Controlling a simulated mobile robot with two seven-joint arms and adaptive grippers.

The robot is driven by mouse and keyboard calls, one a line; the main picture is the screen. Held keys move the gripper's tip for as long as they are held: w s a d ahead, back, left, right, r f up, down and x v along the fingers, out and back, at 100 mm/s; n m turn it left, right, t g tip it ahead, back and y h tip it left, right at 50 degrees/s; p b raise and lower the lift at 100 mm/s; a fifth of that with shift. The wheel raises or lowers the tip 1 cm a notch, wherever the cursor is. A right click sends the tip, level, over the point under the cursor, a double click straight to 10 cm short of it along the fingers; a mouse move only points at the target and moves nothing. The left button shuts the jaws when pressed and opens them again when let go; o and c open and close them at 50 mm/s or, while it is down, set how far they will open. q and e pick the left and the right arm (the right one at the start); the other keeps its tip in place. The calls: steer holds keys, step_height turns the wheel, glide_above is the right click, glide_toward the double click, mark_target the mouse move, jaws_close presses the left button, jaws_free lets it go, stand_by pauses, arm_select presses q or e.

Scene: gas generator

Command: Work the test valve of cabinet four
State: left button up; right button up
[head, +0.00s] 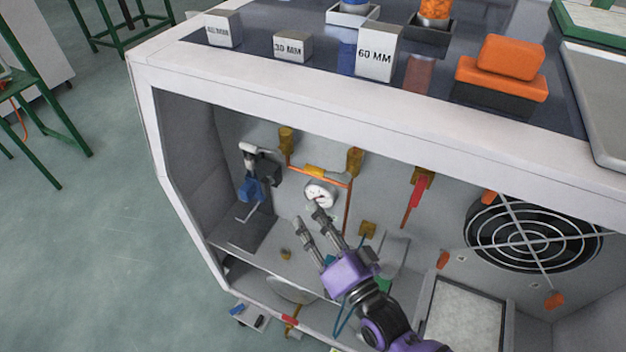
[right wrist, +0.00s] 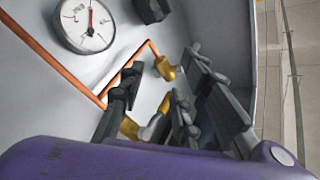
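The open-fronted cabinet (head: 140,75) holds copper pipework with a round white gauge (head: 320,193), which also shows in the right wrist view (right wrist: 88,25). A yellow fitting (head: 315,171) sits on the pipe above the gauge. A red lever (head: 420,190) hangs from a brass fitting to the right. I cannot tell which part is the test valve, and no cabinet number is readable. My purple right gripper (head: 306,214) is inside the cabinet, just below and left of the gauge. Its fingers are apart and hold nothing I can see. My left gripper is out of view.
On top lie labelled blocks, including a 60 MM block (head: 376,52), and orange blocks (head: 510,57). A blue-and-grey fitting (head: 252,188) is on the cabinet's left. A round fan grille (head: 533,234) is on the right. A shelf (head: 245,258) lies below the gripper.

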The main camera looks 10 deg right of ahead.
mark_target(315, 167)
steer(key=w+r+m+t, duration=0.1)
steer(key=r+m, duration=0.1)
steer(key=w+r+m+t+p, duration=0.1)
steer(key=w+r+m, duration=0.1)
steer(key=r, duration=0.1)
steer(key=w+d+r+m+t+h, duration=0.1)
steer(key=w+r+m, duration=0.1)
steer(key=r, duration=0.1)
steer(key=shift+w, duration=0.15)
steer(key=shift+w+a+r, duration=0.15)
steer(key=shift+w+r, duration=0.1)
steer(key=shift+w, duration=0.35)
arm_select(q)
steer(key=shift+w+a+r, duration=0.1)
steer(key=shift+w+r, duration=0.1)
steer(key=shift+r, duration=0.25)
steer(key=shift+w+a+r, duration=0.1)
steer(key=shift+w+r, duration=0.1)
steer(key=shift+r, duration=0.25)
arm_select(e)
steer(key=shift+w, duration=0.15)
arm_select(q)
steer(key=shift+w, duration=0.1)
